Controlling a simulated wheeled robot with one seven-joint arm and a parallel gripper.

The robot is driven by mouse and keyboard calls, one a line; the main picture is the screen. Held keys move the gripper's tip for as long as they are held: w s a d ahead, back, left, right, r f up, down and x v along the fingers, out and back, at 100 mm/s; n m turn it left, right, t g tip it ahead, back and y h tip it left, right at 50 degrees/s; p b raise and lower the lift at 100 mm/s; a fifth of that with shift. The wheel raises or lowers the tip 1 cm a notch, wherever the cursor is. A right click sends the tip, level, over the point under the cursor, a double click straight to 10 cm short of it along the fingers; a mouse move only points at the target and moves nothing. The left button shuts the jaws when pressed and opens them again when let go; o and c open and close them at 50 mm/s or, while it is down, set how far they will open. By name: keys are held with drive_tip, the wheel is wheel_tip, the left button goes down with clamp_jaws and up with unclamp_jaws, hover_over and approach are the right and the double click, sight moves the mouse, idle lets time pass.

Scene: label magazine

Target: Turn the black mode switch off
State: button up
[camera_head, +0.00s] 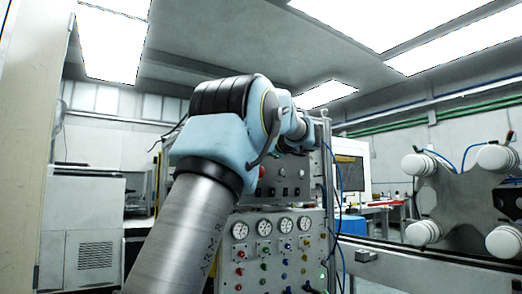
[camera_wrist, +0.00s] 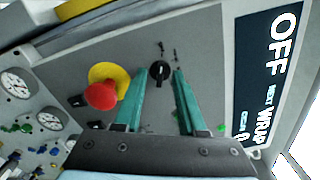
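A black rotary switch (camera_wrist: 159,70) sits on the grey panel in the wrist view, with small dark marks beside it. It appears to be the mode switch, but its label is too small to read. My gripper (camera_wrist: 159,74) is open, its two green fingers pointing at the panel. The switch shows in the gap between the fingertips, with a space on both sides. I cannot tell how far the tips are from the panel. In the head view my own arm hides the gripper and part of the upper panel.
A red mushroom button (camera_wrist: 101,95) on a yellow ring is close beside the left finger. Another black switch (camera_wrist: 77,100) lies left of it. A dark sign reading OFF (camera_wrist: 270,75) is on the right. Pressure gauges (camera_head: 264,228) and several coloured buttons fill the lower panel.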

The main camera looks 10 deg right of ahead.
drive_tip(key=b+v, duration=0.1)
drive_tip(key=v, duration=1)
drive_tip(key=shift+b, duration=0.3)
drive_tip(key=shift+w, duration=0.1)
drive_tip(key=s+a+f+n+g+h, duration=0.15)
drive_tip(key=a+f+g, duration=0.4)
drive_tip(key=f, duration=0.85)
drive_tip(key=s+a+f+n+g+h, duration=0.1)
drive_tip(key=a+f+n+g+h, duration=0.15)
drive_tip(key=a+f, duration=0.9)
drive_tip(key=s+a+f+n+g+h, duration=0.25)
drive_tip(key=s+f+n, duration=0.35)
drive_tip(key=s+f, duration=0.6)
drive_tip(key=s+a+f+n+g+h, duration=0.1)
drive_tip(key=s+a+f+n+g, duration=0.4)
drive_tip(key=s+f, duration=0.75)
wheel_tip(320, 180, up, 18)
drive_tip(key=w+d+n+p, duration=0.1)
drive_tip(key=d+p, duration=0.1)
drive_tip(key=p, duration=1.8)
drive_tip(key=shift+w+r+t, duration=0.2)
drive_tip(key=shift+w+t, duration=0.15)
